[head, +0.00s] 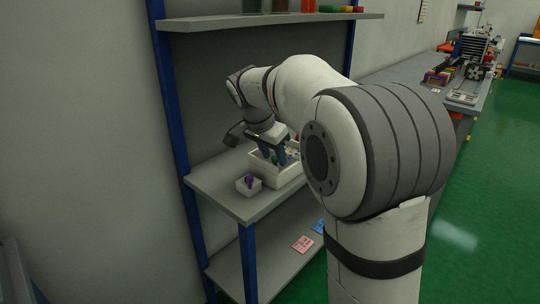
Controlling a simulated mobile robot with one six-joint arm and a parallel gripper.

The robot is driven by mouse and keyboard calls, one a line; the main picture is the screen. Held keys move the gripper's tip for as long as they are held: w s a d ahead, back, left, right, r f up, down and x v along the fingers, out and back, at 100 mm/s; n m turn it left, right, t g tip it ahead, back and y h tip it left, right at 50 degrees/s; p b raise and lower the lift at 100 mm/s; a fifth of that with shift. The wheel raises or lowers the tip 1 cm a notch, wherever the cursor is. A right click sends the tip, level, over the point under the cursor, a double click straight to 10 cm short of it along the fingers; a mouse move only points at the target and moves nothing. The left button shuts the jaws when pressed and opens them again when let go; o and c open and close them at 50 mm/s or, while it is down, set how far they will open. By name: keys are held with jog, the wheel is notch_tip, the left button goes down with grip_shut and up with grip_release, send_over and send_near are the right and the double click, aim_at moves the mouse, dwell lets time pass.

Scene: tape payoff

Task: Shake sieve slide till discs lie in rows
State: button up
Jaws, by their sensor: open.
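My gripper (271,157) points down at a white open-topped tray (287,177) on the grey shelf bench. Its dark fingers are open at the tray's back left part, and I cannot tell if they touch anything. Something small and green shows by the fingers. Small dark and coloured bits show in the tray, too small to tell as discs or rows. I cannot make out the sieve slide; my arm hides the tray's right side.
The bench top (222,188) is bare left of the small box. A blue post (172,110) stands at its back left. An upper shelf (215,23) hangs above with containers. Pink (303,243) and blue cards lie on the lower shelf. A cluttered workbench runs along the right.

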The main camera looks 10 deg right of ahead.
jog(key=shift+c, duration=0.2)
grip_shut()
dwell(0.4)
